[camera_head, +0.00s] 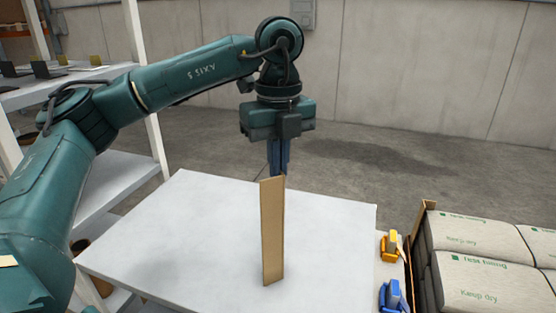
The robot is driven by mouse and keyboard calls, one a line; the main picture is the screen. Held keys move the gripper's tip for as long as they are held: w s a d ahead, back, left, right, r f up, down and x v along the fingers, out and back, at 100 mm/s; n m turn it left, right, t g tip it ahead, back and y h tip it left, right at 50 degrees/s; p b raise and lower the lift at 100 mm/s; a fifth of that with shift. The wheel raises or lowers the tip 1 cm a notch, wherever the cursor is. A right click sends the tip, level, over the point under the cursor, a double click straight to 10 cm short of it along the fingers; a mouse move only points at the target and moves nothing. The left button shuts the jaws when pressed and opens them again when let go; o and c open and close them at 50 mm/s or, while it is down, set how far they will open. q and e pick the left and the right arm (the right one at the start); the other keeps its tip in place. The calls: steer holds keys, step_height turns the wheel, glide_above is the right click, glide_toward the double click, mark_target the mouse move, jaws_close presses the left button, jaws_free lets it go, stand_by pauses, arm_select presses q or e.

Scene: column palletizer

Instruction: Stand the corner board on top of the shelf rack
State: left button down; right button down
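The corner board (272,232) is a tall, narrow brown strip, standing upright over the white table (165,225). Its lower end is over the middle of the tabletop; I cannot tell if it touches it. My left gripper (278,172) points straight down, with its blue fingers close together at the board's top end and shut on it. The board hides the fingertips. The white shelf rack (118,170) stands at the left, partly behind my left arm; its top is out of view. My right gripper is not in view.
Stacked bags marked "Keep dry" (478,282) stand at the right with a brown board (419,222) at their corner. A yellow tool (390,246) and a blue tool (392,296) lie beside them. Dark items (45,69) sit on a rack shelf. The tabletop around the board is clear.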

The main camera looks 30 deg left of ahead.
arm_select(q)
steer(key=shift+f, duration=0.1)
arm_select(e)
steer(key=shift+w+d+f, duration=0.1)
arm_select(q)
steer(key=c, duration=2.1)
jaws_free()
steer(key=shift+f, duration=0.1)
steer(key=shift+c, duration=0.2)
steer(key=o, duration=0.5)
steer(key=shift+c, duration=0.2)
steer(key=shift+r, duration=0.35)
step_height(320, 180, up, 12)
steer(key=p, duration=0.2)
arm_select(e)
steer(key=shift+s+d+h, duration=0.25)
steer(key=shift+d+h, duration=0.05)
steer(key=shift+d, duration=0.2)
